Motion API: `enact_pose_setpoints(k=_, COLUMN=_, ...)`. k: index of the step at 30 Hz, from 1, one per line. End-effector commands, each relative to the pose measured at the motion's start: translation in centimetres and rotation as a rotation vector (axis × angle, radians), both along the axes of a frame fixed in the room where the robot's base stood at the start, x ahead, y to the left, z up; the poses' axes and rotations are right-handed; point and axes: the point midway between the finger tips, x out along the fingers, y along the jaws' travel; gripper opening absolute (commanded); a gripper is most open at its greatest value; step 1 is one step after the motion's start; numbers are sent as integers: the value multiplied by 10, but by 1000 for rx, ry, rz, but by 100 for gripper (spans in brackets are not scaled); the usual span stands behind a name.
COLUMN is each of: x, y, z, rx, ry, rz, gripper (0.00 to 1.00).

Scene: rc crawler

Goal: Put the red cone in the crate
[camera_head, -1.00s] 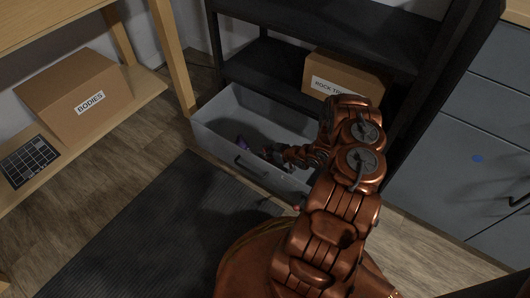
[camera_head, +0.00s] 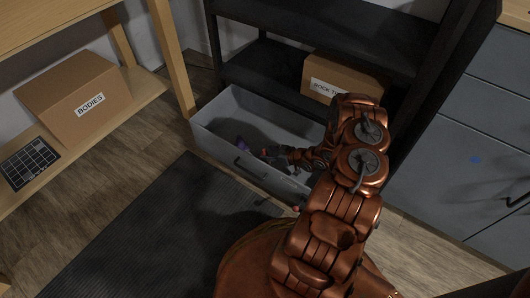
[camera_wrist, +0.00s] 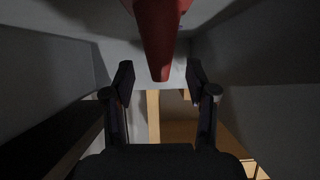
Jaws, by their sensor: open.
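The grey crate (camera_head: 222,158) stands on the floor in front of the dark shelf, its open top facing up. My gripper (camera_head: 268,153) reaches into it from the right. A small bit of red, apparently the red cone (camera_head: 264,153), shows at the fingertips inside the crate. In the wrist view the red cone (camera_wrist: 158,40) hangs into the picture from the top edge, its narrow end lying between and just beyond my two open fingers. Neither finger visibly touches it. The cone's wide end is cut off by the frame.
A small purple thing (camera_head: 241,143) lies in the crate. A cardboard box (camera_head: 345,80) is on the shelf behind, and the BODIES box (camera_head: 75,90) is on the wooden shelf at left. A dark mat (camera_head: 140,235) covers the floor in front. Grey drawers (camera_head: 470,130) stand at right.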

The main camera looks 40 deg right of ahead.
Motion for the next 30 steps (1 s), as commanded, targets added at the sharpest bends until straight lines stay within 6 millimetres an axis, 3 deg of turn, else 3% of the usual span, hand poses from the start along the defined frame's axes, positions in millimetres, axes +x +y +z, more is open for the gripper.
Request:
enact_pose_setpoints(k=9, x=-50, y=-19, z=32, rx=0, ry=0, rz=-2, gripper=57)
enact_pose_setpoints(k=15, x=-69, y=-26, z=42, rx=0, ry=-1, rz=-1, gripper=57)
enact_pose_setpoints(k=23, x=-69, y=-39, z=48, rx=-54, ry=55, rz=-3, gripper=57)
enact_pose_setpoints(k=30, x=-57, y=-81, z=72, rx=-235, ry=248, rz=-53, gripper=57)
